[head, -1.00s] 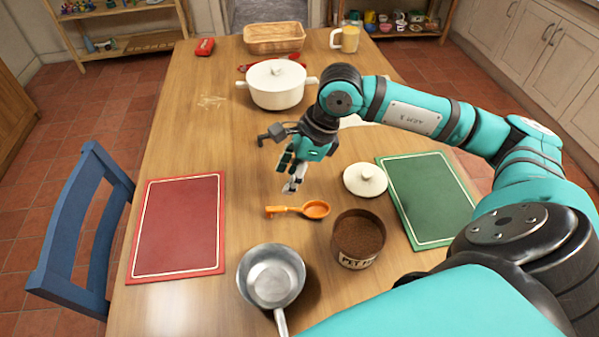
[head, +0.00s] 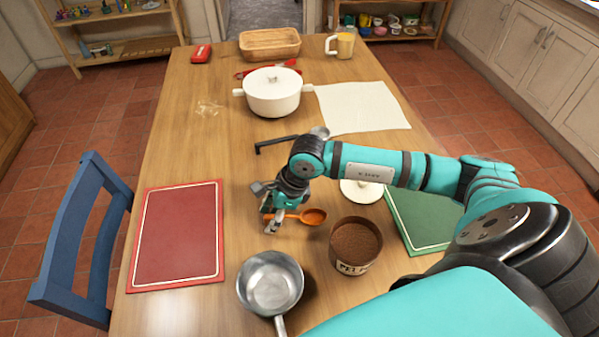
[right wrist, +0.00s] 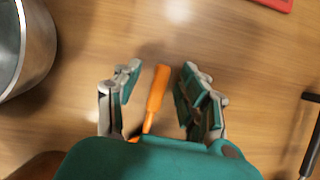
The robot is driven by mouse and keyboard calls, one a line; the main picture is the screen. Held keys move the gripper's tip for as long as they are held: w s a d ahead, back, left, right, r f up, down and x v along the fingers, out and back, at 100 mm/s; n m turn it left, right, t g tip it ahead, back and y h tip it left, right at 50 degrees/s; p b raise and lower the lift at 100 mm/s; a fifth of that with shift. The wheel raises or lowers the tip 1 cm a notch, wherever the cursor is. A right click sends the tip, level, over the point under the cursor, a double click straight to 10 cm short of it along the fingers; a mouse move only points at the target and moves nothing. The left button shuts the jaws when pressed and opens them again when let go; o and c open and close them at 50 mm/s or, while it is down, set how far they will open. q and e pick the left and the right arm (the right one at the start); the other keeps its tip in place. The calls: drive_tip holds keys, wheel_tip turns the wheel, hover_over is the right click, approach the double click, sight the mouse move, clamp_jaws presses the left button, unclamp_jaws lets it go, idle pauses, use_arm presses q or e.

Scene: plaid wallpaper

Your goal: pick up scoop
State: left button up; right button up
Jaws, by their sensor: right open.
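The orange scoop (head: 314,216) lies on the wooden table, its bowl to the right and its handle to the left, partly hidden by my right gripper (head: 272,222). In the right wrist view, the scoop's handle (right wrist: 157,90) lies between the two spread fingers of my right gripper (right wrist: 162,76), with a gap on both sides. The bowl is hidden by the gripper body there. My right gripper is open and low over the handle. My left gripper is not in view.
A metal saucepan (head: 270,282) and an open brown-filled tin (head: 356,247) stand close by. A white lid (head: 362,191), green board (head: 425,222), red board (head: 178,235), black-handled tool (head: 275,143) and white pot (head: 272,95) surround the area. Clear table lies left of the gripper.

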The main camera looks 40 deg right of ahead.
clamp_jaws()
drive_tip(key=shift+r, duration=0.15)
